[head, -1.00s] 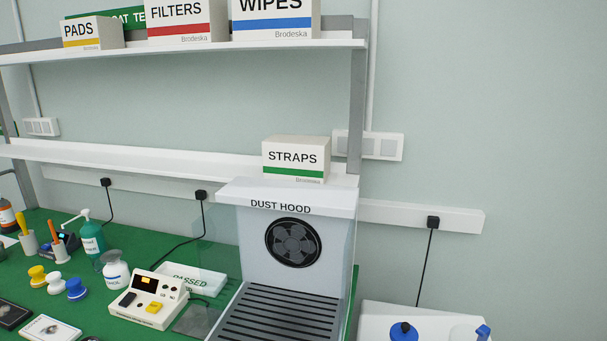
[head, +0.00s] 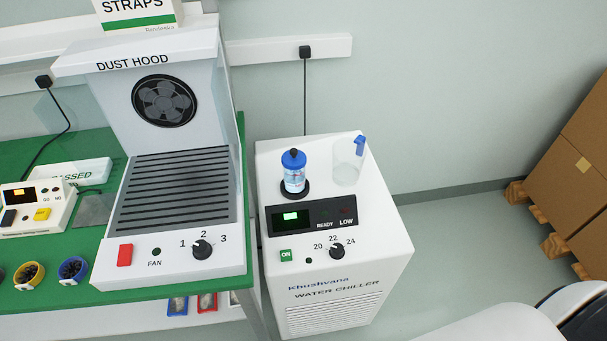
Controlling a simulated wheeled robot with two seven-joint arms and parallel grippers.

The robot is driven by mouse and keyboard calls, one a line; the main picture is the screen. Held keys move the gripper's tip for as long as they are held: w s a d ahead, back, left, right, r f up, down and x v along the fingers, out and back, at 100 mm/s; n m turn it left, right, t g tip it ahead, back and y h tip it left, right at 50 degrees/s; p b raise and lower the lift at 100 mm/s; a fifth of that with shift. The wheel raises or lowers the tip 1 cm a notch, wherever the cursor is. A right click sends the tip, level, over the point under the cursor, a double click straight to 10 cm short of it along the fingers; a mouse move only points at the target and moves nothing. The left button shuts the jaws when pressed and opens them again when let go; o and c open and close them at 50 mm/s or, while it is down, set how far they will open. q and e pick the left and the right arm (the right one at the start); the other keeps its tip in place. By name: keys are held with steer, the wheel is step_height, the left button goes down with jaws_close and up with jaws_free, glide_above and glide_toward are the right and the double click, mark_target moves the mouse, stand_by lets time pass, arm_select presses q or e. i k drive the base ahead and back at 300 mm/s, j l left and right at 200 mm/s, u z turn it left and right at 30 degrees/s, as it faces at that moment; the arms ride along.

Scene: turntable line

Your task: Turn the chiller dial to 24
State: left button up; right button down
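The water chiller (head: 376,262) is a white box standing on the floor, right of the bench. Its black dial (head: 337,252) is on the top front edge, below the marks 20, 22 and 24. The pointer is too small to read surely. A green ON button (head: 286,255) is left of the dial. The dark display panel (head: 311,218) above has a lit green screen and the words READY and LOW. Neither gripper shows; only a white rounded part of my own body seems to enter at the lower right, apart from the chiller.
A blue-capped bottle (head: 293,172) and a clear beaker (head: 347,172) with a blue item stand on the chiller top. The dust hood (head: 168,200), with its own dial (head: 202,249) marked 1 to 3, is at left. Cardboard boxes (head: 579,166) on pallets stand at right. Floor between is clear.

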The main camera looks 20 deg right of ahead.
mark_target(336, 252)
steer(key=z, duration=0.75)
